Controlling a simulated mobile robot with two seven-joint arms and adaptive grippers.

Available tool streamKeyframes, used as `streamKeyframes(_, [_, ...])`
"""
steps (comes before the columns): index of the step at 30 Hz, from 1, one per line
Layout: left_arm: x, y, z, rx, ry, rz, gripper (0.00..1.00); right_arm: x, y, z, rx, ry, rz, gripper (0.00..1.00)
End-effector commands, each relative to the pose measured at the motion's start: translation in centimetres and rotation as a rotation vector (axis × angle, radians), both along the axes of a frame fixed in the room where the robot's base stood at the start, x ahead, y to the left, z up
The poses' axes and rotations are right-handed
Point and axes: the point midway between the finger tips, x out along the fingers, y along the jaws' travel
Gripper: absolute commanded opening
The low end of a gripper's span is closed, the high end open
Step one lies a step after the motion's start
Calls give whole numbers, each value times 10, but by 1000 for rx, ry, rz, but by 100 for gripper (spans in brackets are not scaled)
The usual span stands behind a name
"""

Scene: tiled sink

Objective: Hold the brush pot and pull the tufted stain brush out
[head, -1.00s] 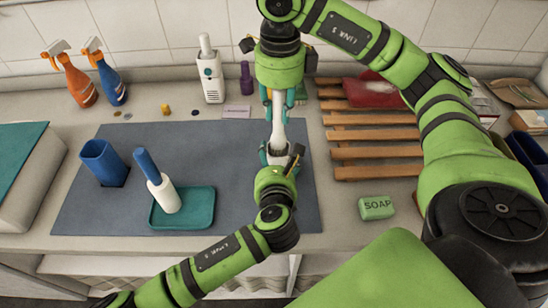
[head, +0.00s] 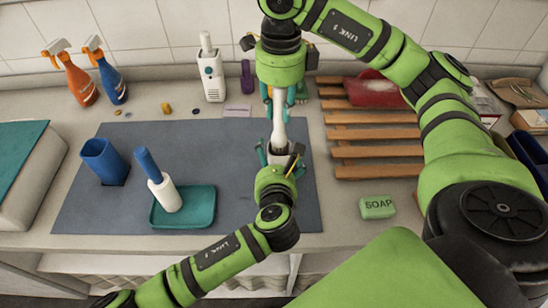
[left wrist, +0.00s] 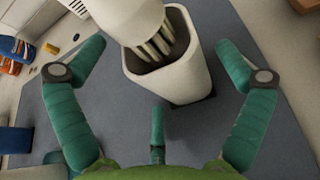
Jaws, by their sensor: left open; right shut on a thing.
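The brush pot (left wrist: 195,75) is a pale, square-mouthed pot standing on the grey-blue mat; its upper part shows in the head view (head: 273,150). The tufted stain brush has a white handle (head: 279,128) and pale tufts (left wrist: 157,45) at the pot's mouth. I cannot tell whether the tuft tips are still inside the rim. My right gripper (head: 279,103) is shut on the brush's upper handle, above the pot. My left gripper (head: 277,158) is open, its teal fingers spread on both sides of the pot and apart from it in the left wrist view (left wrist: 160,75).
A blue-handled brush in a white holder (head: 164,194) stands on a teal tray (head: 208,222). A blue pot (head: 103,162) stands left of it. A wooden rack (head: 372,152) and soap (head: 377,207) lie right. Spray bottles (head: 112,84) and a white dispenser (head: 211,77) stand behind.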

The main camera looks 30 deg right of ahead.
Motion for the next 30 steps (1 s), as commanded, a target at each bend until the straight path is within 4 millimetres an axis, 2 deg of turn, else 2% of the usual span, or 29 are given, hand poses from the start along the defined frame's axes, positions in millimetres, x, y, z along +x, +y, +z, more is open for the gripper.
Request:
streamKeyframes(8, [-11,6,6,-2,-1,-3,100,0,0,0,0,0,0,0])
streamKeyframes(21, [-75,46,37,-2,1,-2,100,0,0,0,0,0,0,0])
streamKeyframes(25, [-88,54,43,-1,1,-1,100,0,0,0,0,0,0,0])
streamKeyframes(30, [-94,58,48,1,1,0,100,0,0,2,0,0,0,0])
